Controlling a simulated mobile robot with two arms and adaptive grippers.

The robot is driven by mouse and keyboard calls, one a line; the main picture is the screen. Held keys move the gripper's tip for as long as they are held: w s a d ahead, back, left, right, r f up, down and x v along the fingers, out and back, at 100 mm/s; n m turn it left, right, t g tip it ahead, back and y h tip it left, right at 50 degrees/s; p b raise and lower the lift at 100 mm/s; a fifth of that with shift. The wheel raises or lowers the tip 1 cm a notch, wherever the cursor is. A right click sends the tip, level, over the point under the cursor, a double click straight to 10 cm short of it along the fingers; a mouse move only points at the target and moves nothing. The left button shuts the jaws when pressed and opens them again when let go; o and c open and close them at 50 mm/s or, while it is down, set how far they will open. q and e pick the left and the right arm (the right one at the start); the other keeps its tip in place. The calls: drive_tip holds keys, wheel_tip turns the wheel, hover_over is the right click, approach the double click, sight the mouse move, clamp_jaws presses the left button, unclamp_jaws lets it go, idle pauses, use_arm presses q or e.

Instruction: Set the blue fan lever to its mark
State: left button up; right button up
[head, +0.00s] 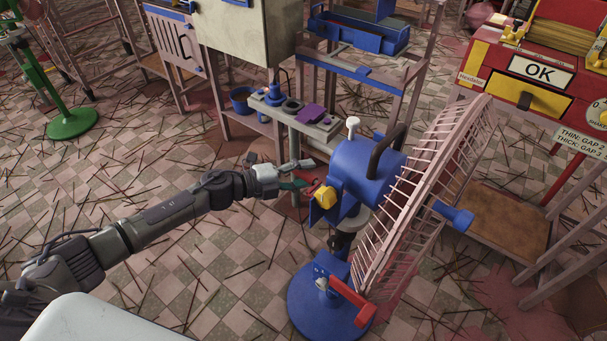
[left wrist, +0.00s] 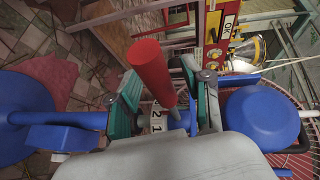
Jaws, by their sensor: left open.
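The blue fan (head: 362,170) stands right of centre in the head view, with its wire cage facing right. Its lever has a red cylindrical grip (left wrist: 152,68), which lies between the two finger pads of my left gripper (left wrist: 158,92) in the left wrist view. My left gripper (head: 297,178) is open, its fingers on either side of the red grip; I cannot tell whether they touch it. A white scale (left wrist: 157,120) with the digits 2 and 1 shows below the grip. The mark and part of the scale are hidden by the gripper. My right gripper is out of view.
A yellow knob (head: 325,197) sits on the fan close to the gripper. A narrow shelf (head: 293,118) stands behind. Incense sticks litter the checkered floor.

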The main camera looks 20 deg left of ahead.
use_arm(q)
clamp_jaws()
idle(0.3)
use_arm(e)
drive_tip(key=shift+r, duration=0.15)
use_arm(q)
drive_tip(key=s+a+n+t+y+p, duration=0.1)
drive_tip(key=s+n+t+y+p, duration=0.4)
drive_tip(key=s+n+y, duration=0.1)
drive_tip(key=shift+s+y, duration=0.5)
drive_tip(key=shift+s, duration=0.2)
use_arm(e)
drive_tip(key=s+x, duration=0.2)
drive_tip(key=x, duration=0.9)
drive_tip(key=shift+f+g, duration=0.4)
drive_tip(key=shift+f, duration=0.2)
use_arm(q)
drive_tip(key=shift+f, duration=0.15)
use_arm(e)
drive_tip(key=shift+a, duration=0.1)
use_arm(q)
unclamp_jaws()
